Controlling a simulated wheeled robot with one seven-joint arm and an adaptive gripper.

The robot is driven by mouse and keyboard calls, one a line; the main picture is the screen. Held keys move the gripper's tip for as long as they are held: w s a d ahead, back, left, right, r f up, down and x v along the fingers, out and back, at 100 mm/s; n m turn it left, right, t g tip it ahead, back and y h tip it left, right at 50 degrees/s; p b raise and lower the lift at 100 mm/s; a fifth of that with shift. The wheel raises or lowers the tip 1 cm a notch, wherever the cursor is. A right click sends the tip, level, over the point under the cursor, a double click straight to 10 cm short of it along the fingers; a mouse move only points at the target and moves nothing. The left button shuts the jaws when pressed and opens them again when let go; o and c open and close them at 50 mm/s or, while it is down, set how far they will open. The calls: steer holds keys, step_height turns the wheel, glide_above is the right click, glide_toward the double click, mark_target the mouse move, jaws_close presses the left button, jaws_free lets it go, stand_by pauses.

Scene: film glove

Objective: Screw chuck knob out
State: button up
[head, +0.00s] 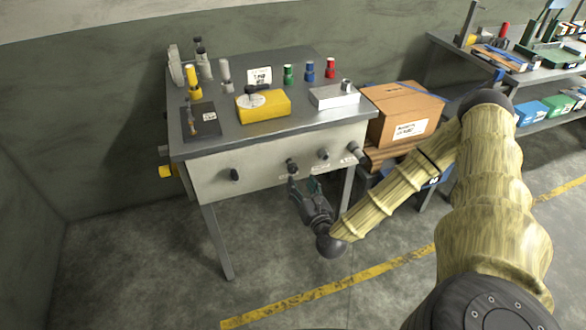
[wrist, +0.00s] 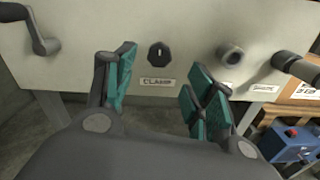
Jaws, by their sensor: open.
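My gripper (head: 304,184) is open and empty in front of the bench's front panel, and its teal-padded fingers also show in the wrist view (wrist: 160,80). Beyond the gap between them is a black knob (wrist: 159,55) above a label reading CLAMP (wrist: 158,82). A grey round knob or socket (wrist: 231,56) sits to its right, beyond the right finger; its label is partly hidden by that finger. No label that I can read says chuck, so I cannot tell which one is the chuck knob. The black knob (head: 291,165) and the grey one (head: 323,154) show in the head view.
A crank handle (wrist: 42,44) is at the panel's left, and a dark handle (wrist: 296,67) sticks out at its right. The bench top (head: 215,150) holds a yellow box (head: 265,106) and bottles. A cardboard box (head: 400,105) stands right of the bench.

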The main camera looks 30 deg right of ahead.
mark_target(294, 171)
steer(key=p+x, duration=0.1)
steer(key=x, duration=0.7)
steer(key=shift+p, duration=0.4)
steer(key=shift+a, duration=0.1)
steer(key=c, duration=1)
